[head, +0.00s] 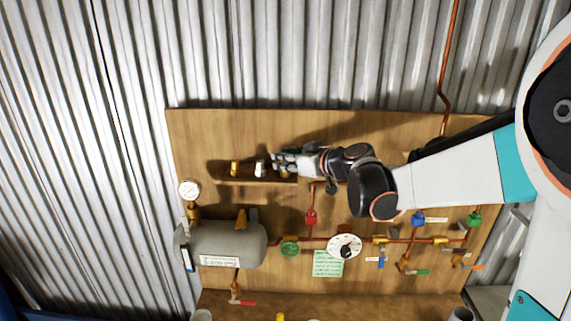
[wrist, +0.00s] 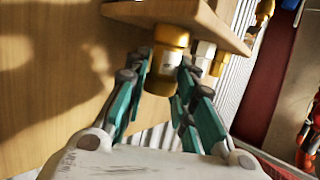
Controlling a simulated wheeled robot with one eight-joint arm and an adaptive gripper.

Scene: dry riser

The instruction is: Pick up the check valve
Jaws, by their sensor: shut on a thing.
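My gripper (head: 279,163) reaches in from the right to the small wooden shelf on the board. In the wrist view its teal-padded fingers (wrist: 165,65) are shut on a brass cylinder with a pale label, which I take to be the check valve (wrist: 168,62). The valve is at the shelf (wrist: 185,12), which appears at the top of that view; I cannot tell if it still touches the shelf. In the head view the fingers mostly hide the valve.
A white-and-brass fitting (head: 260,169) stands close beside my fingertips, with a brass fitting (head: 234,168) further left. Below are a grey tank (head: 228,244), a pressure gauge (head: 189,189), a white dial (head: 344,246) and copper pipework with coloured valve handles. Corrugated metal (head: 300,55) lies behind the board.

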